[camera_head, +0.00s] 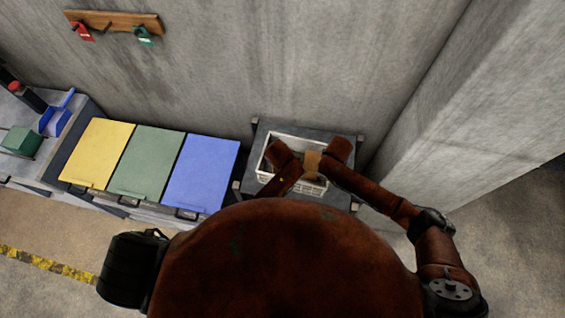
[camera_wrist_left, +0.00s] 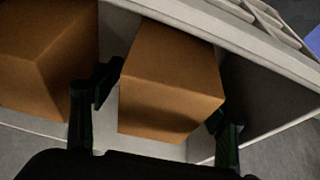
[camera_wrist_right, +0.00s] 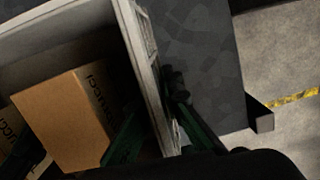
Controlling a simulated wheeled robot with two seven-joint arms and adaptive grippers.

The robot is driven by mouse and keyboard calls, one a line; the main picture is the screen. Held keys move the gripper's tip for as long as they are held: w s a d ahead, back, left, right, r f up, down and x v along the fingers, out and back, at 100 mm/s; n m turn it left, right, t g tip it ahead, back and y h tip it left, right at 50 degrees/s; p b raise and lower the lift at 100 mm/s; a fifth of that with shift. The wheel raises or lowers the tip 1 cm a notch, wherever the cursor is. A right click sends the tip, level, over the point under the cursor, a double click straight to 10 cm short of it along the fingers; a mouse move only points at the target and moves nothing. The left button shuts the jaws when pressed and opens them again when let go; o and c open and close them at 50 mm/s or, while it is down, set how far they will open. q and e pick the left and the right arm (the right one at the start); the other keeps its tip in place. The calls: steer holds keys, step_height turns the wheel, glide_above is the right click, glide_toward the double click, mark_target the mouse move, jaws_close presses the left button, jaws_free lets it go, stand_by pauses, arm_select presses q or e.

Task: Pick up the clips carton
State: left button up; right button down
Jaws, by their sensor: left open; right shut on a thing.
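Plain brown cartons lie in a white crate (camera_wrist_left: 180,12). No label reading clips shows, so I cannot tell which is the clips carton. My left gripper (camera_wrist_left: 160,100) is open, with its fingers on either side of one carton (camera_wrist_left: 165,85); contact is unclear. A second carton (camera_wrist_left: 45,55) is at the left of that view. In the right wrist view a carton with partly hidden dark lettering (camera_wrist_right: 75,115) lies inside the crate. My right gripper (camera_wrist_right: 153,125) is shut on the crate's wall, one finger inside and one outside. In the head view a carton (camera_head: 313,160) shows between my arms.
The crate stands on a dark grey table (camera_head: 335,194) against the concrete wall. To its left are yellow (camera_head: 100,152), green (camera_head: 147,163) and blue (camera_head: 202,172) lidded bins. A concrete pillar (camera_head: 470,110) rises at the right.

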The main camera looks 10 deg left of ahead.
arm_select(q)
steer(key=shift+w+f, duration=0.2)
steer(key=shift+f, duration=0.35)
steer(key=shift+c, duration=0.5)
steer(key=shift+r, duration=0.1)
steer(key=c, duration=1.4)
step_height(320, 180, up, 10)
arm_select(e)
steer(key=c, duration=2)
jaws_free()
steer(key=shift+c, duration=0.2)
